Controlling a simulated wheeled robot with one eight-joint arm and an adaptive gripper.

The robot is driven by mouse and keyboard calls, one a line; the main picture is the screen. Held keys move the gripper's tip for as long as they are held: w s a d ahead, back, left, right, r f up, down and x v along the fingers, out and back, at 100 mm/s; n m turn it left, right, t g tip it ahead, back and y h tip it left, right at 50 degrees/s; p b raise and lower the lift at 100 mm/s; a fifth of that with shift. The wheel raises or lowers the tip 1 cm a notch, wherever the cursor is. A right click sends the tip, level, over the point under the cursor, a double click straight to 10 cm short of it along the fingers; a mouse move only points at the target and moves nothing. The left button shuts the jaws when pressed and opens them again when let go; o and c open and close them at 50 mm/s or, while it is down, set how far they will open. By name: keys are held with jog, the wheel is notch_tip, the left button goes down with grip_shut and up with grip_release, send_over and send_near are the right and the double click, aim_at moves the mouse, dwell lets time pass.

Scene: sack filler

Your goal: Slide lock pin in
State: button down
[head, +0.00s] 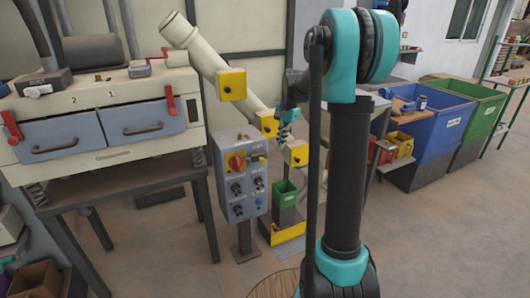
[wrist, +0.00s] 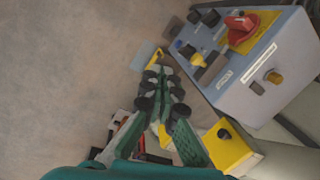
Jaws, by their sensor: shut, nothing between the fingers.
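A pale diagonal tube (head: 215,70) carries yellow blocks, each with a small dark knob: an upper one (head: 232,85), a middle one (head: 267,123) and a lower one (head: 297,154). I cannot tell which knob, if any, is the lock pin. My gripper (head: 288,115) is at the tube, near the middle and lower blocks, partly hidden by its small size in the head view. In the wrist view my gripper (wrist: 165,92) has its dark-padded fingers together and empty. A yellow block with a black knob (wrist: 225,134) is just right of the fingers, apart from the fingertips.
A grey control box (head: 238,170) with a red switch stands left of my gripper; it also shows close by in the wrist view (wrist: 255,75). A two-door machine (head: 100,110) stands left, blue (head: 435,115) and green bins right.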

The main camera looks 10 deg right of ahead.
jog(key=w+m+g, duration=0.1)
jog(key=w+m, duration=0.3)
jog(key=w, duration=0.7)
jog(key=shift+w+d+r+g+y, duration=0.2)
jog(key=shift+d+r+g+y, duration=0.1)
jog(key=shift+d, duration=0.15)
send_near(262, 160)
jog(key=w+d+f, duration=0.3)
jog(key=d+f, duration=0.1)
jog(key=f, duration=0.2)
jog(key=shift+s+a+f, duration=0.15)
jog(key=shift+s+a, duration=0.05)
jog(key=shift+a, duration=0.4)
jog(key=shift+s+a+f, duration=0.2)
jog(key=shift+s+a, duration=0.05)
jog(key=shift+a, duration=0.3)
jog(key=shift+s+a+f, duration=0.15)
jog(key=shift+s+a, duration=0.05)
jog(key=shift+a, duration=0.4)
jog(key=shift+a, duration=0.1)
jog(key=a, duration=0.1)
jog(key=s+a, duration=0.1)
jog(key=a, duration=0.1)
jog(key=shift+a, duration=0.1)
